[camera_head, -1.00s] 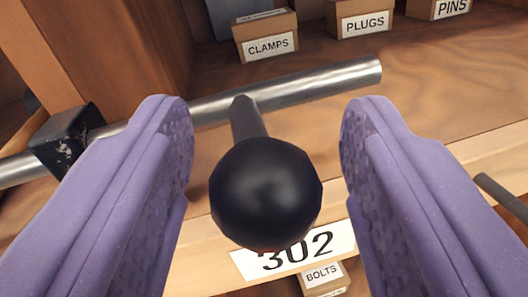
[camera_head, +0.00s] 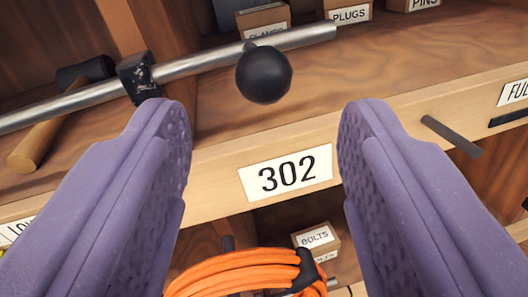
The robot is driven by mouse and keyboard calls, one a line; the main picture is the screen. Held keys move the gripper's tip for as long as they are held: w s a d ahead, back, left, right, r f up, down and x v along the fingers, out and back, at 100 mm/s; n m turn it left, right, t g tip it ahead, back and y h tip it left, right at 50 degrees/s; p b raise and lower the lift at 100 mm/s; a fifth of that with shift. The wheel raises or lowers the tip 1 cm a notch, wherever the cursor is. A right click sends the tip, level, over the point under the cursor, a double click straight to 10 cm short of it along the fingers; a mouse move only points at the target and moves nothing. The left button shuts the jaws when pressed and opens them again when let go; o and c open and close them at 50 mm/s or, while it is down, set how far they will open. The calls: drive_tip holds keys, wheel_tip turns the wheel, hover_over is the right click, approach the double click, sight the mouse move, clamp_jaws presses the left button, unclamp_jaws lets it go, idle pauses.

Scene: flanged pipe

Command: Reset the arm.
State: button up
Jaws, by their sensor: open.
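My gripper (camera_head: 264,125) shows as two purple textured fingers, one on each side of the picture. They are wide apart with nothing between them. A black ball knob (camera_head: 264,74) stands off a steel pipe or bar (camera_head: 205,66) on the shelf. The knob lies beyond and above the fingertips in the picture, clear of both. The bar runs from the left edge up to the right through a dark block (camera_head: 137,77). The knob hides part of its own stem.
The wooden shelf edge carries a 302 label (camera_head: 287,174). A grey peg (camera_head: 452,136) sticks out at right. Below are an orange coil (camera_head: 240,274) and a BOLTS box (camera_head: 316,239). A wooden-handled hammer (camera_head: 48,132) lies at left; PLUGS (camera_head: 350,13) and other boxes stand behind.

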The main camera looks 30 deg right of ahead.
wheel_tip(320, 180, up, 5)
drive_tip(key=w+a+n+t+y+b, duration=0.4)
drive_tip(key=y+b, duration=0.4)
drive_tip(key=b, duration=0.4)
drive_tip(key=s+r+n+t+y+b, duration=0.2)
drive_tip(key=s+r+n+y+b, duration=0.15)
drive_tip(key=s+y+b, duration=0.35)
drive_tip(key=s+d+f+n+g+h+b, duration=0.1)
drive_tip(key=s+d+g+b, duration=0.1)
drive_tip(key=s+b, duration=0.3)
drive_tip(key=s+d+f+n+g+h+b, duration=0.1)
drive_tip(key=s+d+b, duration=0.3)
drive_tip(key=s, duration=0.8)
drive_tip(key=f+n+b, duration=0.1)
drive_tip(key=b, duration=0.1)
drive_tip(key=shift+d+g+h+b, duration=0.3)
drive_tip(key=shift+d+g+h, duration=0.1)
